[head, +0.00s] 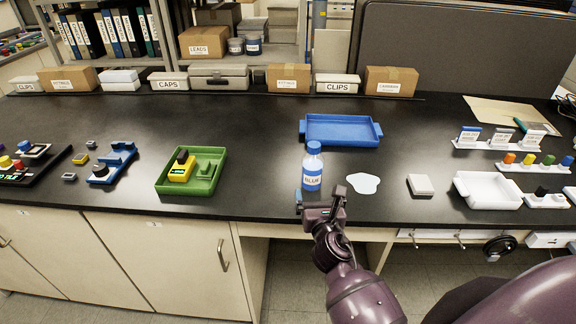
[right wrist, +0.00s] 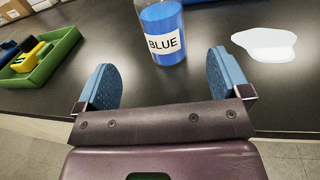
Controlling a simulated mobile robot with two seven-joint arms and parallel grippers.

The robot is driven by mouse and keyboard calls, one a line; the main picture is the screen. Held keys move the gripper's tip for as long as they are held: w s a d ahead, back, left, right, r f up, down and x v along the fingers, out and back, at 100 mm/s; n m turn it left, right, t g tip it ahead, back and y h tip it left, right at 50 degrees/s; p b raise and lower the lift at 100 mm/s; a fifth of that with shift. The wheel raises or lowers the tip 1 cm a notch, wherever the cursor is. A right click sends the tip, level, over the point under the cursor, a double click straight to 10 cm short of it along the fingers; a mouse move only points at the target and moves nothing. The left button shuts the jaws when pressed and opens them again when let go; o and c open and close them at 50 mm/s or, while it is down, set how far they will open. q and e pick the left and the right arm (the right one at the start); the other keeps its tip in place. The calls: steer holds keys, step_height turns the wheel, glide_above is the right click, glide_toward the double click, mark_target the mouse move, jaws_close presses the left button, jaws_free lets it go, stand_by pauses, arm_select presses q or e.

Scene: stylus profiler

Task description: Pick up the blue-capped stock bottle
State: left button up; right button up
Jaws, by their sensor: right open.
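The stock bottle (head: 312,168) is clear with blue contents, a blue cap and a white label reading BLUE. It stands upright on the black bench near the front edge. It also shows in the right wrist view (right wrist: 163,30), where its cap is out of frame. My right gripper (head: 322,194) is just in front of the bottle, at the bench's front edge. In the right wrist view its two blue fingers (right wrist: 160,84) are spread wide and empty, with the bottle beyond and between them, apart from both. My left gripper is not in view.
A white puddle-like patch (head: 363,183) and a white block (head: 420,185) lie right of the bottle. A blue tray (head: 343,130) is behind it. A green tray (head: 207,183) with a yellow device is at left. A white tray (head: 486,201) is at right.

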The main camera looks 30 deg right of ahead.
mark_target(314, 174)
steer(key=shift+w+r+n, duration=0.1)
steer(key=shift+w+n, duration=0.2)
steer(key=shift+w, duration=0.1)
steer(key=shift+w+r, duration=0.15)
steer(key=shift+w, duration=0.15)
steer(key=x, duration=0.3)
steer(key=shift+w+d, duration=0.1)
steer(key=shift+d, duration=0.1)
steer(key=shift+w+d, duration=0.3)
steer(key=shift+w, duration=0.35)
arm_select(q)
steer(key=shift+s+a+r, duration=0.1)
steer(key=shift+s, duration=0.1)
arm_select(e)
steer(key=shift+d+x, duration=0.15)
steer(key=shift+x, duration=1.05)
steer(key=shift+d+x, duration=0.15)
steer(key=shift+x, duration=1.1)
steer(key=shift+s, duration=0.1)
steer(key=c, duration=1.1)
steer(key=shift+c, duration=0.2)
